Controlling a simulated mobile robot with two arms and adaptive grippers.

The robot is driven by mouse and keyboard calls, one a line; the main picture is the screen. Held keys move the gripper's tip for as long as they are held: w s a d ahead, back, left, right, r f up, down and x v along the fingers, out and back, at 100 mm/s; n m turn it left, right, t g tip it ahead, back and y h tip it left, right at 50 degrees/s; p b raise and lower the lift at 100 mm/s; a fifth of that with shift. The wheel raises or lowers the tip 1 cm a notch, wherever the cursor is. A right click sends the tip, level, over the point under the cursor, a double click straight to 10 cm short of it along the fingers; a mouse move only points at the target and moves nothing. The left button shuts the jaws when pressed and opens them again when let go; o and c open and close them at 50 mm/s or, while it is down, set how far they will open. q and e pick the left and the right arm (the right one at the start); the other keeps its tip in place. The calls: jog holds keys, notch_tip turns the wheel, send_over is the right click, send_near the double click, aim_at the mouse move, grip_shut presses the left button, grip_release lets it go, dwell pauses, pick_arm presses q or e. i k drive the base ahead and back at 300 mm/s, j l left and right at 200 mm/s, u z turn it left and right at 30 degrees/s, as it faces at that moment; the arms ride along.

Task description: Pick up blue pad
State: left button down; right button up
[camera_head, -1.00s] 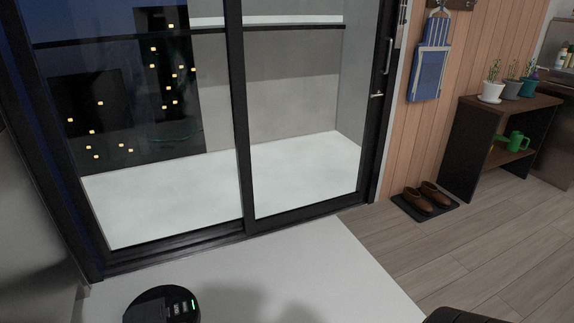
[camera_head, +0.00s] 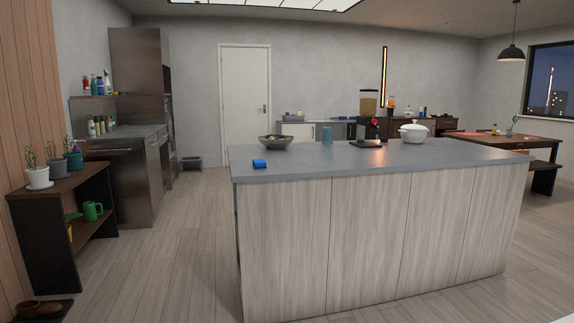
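A small blue pad (camera_head: 259,163) lies on the grey top of the kitchen island (camera_head: 300,168), near its front left corner. It is small in the picture, so its details are hard to tell. Nothing touches it. Neither of my grippers shows in the head view.
A plant shelf (camera_head: 65,190) stands at the left, with shoes (camera_head: 38,308) on the floor below. Wooden floor (camera_head: 180,240) between shelf and island is clear.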

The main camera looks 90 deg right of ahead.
aim_at(259, 163)
jog(key=z, duration=2.6)
jog(key=u, duration=1.45)
jog(key=l+u, duration=0.1)
jog(key=u, duration=0.3)
jog(key=k+l+u, duration=0.1)
jog(key=u, duration=0.25)
jog(key=k+l+u, duration=0.1)
jog(key=u, duration=0.7)
jog(key=z, duration=2.9)
jog(key=i+l, duration=0.1)
jog(key=i+u, duration=0.05)
